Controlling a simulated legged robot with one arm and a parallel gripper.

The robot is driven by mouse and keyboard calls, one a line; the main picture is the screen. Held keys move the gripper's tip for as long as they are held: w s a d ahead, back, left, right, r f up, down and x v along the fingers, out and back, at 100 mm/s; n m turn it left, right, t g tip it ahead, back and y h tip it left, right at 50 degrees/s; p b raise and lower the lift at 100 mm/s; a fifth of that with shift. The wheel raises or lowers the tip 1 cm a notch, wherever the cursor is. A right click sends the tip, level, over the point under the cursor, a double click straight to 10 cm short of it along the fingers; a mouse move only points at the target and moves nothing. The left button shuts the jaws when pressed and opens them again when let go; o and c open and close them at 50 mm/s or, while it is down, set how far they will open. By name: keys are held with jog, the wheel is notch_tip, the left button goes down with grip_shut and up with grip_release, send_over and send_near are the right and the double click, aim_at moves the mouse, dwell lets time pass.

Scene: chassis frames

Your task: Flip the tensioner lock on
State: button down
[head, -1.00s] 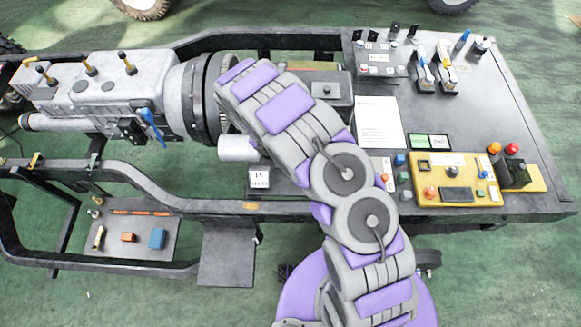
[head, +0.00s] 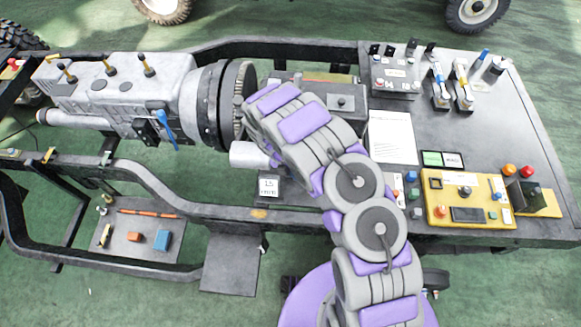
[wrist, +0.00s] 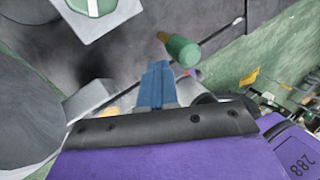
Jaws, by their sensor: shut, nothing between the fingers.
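My gripper (wrist: 157,70) shows in the wrist view as two blue fingers closed together beyond a dark plate, with nothing between them. In the head view it is hidden behind my purple and grey arm, which reaches toward the right end of the silver gearbox (head: 120,95). A green-tipped lever (wrist: 183,50) stands just beyond and to the right of the fingertips in the wrist view. A gap seems to show between them, but contact is unclear. A green round part on a pale square block (wrist: 95,8) is at the top left. I cannot tell which part is the tensioner lock.
A blue lever (head: 165,130) sits on the gearbox side. A yellow control panel (head: 440,217) with buttons is at the right. The black chassis rail (head: 190,207) runs along the front. A side tray (head: 120,245) holds small parts. Green floor lies open in front.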

jog(key=x, duration=0.3)
jog(key=shift+r, duration=0.2)
jog(key=shift+d+y+p, duration=0.2)
jog(key=shift+y+p, duration=0.1)
jog(key=shift+p, duration=0.7)
